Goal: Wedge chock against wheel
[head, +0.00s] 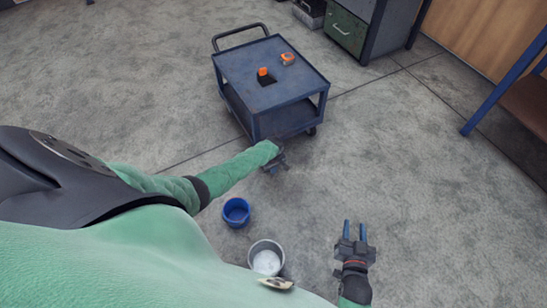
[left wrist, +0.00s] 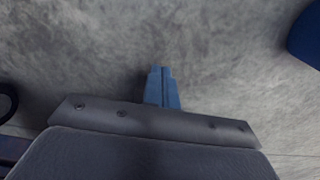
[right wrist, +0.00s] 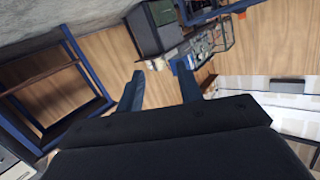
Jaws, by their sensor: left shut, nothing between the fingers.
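A blue two-shelf cart (head: 270,75) stands on the floor. One dark caster wheel (head: 311,131) shows under its near right corner; the other wheels are mostly hidden. I cannot clearly make out a chock; a small black and orange object (head: 264,76) sits on the cart top. My left gripper (head: 279,167) is low beside the cart's near end, apart from the visible wheel. In the left wrist view its fingers (left wrist: 161,85) are shut together, empty, above bare floor. My right gripper (head: 354,232) is open and empty, at the lower right, with spread fingers in the right wrist view (right wrist: 160,88).
An orange and grey item (head: 288,58) lies on the cart top. A blue bucket (head: 236,211) and a grey bucket (head: 266,257) with pale contents stand near my body. A green-drawer cabinet (head: 346,30) and a blue-legged bench (head: 505,80) stand behind. Floor right of the cart is clear.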

